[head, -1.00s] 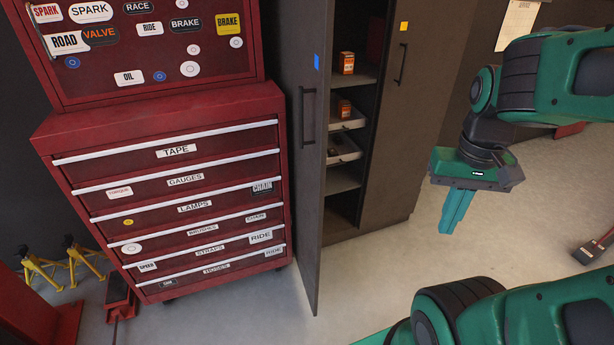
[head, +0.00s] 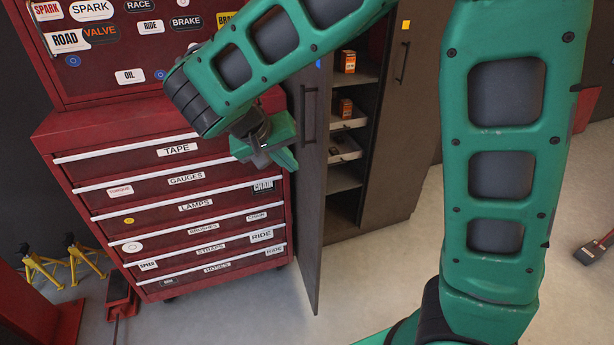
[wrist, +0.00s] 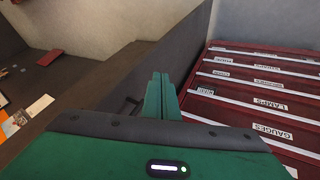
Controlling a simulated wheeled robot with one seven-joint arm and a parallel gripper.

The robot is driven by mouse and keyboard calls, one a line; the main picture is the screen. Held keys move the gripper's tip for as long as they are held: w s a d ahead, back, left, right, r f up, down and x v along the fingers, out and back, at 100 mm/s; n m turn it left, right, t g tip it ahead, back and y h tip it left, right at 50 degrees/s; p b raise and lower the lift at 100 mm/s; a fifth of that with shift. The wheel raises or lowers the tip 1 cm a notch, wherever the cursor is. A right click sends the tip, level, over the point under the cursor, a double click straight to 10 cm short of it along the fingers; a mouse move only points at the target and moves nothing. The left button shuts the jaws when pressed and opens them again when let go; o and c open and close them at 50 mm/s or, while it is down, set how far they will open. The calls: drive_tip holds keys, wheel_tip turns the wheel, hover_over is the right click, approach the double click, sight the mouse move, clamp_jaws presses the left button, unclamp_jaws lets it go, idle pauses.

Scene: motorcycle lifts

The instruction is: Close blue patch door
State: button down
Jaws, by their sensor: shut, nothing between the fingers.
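The blue patch door (head: 312,220) is the dark left door of the tall cabinet. It stands open, swung out towards me, with its handle (head: 308,118) facing the red tool chest. A bit of its blue patch (head: 318,64) shows just below my arm. My gripper (head: 288,160) is shut and empty, on the handle side of the door, between door and chest. In the wrist view its closed fingers (wrist: 160,92) point along a dark panel (wrist: 178,40) that looks like this door. I cannot tell whether they touch it.
The red tool chest (head: 185,215) stands close on the left, leaving a narrow gap. The cabinet's right door (head: 400,130), with a yellow patch (head: 406,24), is beside the shelves, which hold orange boxes (head: 348,62). The floor in front is clear.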

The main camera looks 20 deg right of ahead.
drive_tip(key=a, duration=0.2)
approach(317, 182)
wheel_tip(317, 182, down, 3)
drive_tip(key=w+a, duration=0.1)
drive_tip(key=a, duration=0.1)
drive_tip(key=shift+t, duration=0.3)
drive_tip(key=shift+w+d+f, duration=0.1)
drive_tip(key=shift+d+f, duration=0.1)
drive_tip(key=shift+d, duration=0.8)
drive_tip(key=shift+w+d+f, duration=0.1)
drive_tip(key=shift+d+f, duration=0.15)
drive_tip(key=shift+d, duration=0.75)
drive_tip(key=shift+s+n, duration=0.1)
drive_tip(key=shift+n, duration=0.2)
